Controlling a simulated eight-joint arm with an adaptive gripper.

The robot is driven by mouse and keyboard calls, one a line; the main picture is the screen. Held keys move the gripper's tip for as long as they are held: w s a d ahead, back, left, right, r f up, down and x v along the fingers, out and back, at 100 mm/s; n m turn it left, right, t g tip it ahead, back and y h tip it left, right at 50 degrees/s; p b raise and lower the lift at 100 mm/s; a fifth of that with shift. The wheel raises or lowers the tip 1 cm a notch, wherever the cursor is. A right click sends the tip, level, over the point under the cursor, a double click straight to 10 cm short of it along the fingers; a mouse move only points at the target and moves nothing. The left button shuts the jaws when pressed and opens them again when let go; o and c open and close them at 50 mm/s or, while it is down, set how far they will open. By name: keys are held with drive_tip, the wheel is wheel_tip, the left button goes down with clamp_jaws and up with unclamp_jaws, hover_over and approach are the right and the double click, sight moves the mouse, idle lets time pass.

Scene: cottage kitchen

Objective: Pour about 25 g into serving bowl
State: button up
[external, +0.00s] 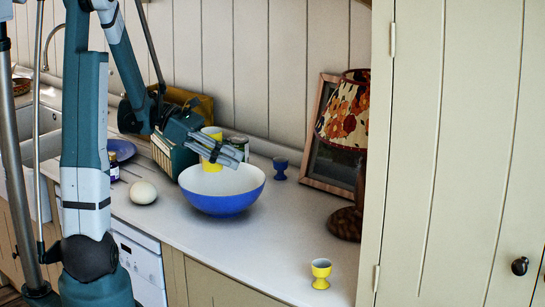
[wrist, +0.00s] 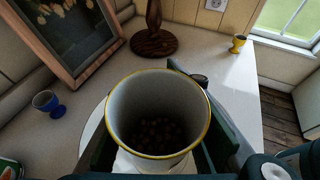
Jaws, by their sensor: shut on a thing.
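The serving bowl (external: 222,202), blue outside and white inside, stands on the counter. My gripper (external: 222,152) is over the back left part of the bowl, shut on a yellow cup (external: 211,166). The fingers hide the cup's middle in the external view. The cup looks roughly upright there. In the wrist view, the cup (wrist: 128,100) shows a yellow rim and pale inside, with dark small pieces at its bottom. A little of the white bowl rim shows beside the cup; the bowl's inside is mostly hidden.
A blue egg cup (external: 280,168) stands right of the bowl, a yellow egg cup (external: 321,273) near the front edge. A lamp (external: 345,112) and picture frame (external: 318,165) stand at the back right.

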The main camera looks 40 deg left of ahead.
drive_tip(key=s+a, duration=0.1)
drive_tip(key=a, duration=0.9)
drive_tip(key=shift+d+r+p, duration=0.1)
drive_tip(key=shift+r+p, duration=0.05)
drive_tip(key=shift+p, duration=0.65)
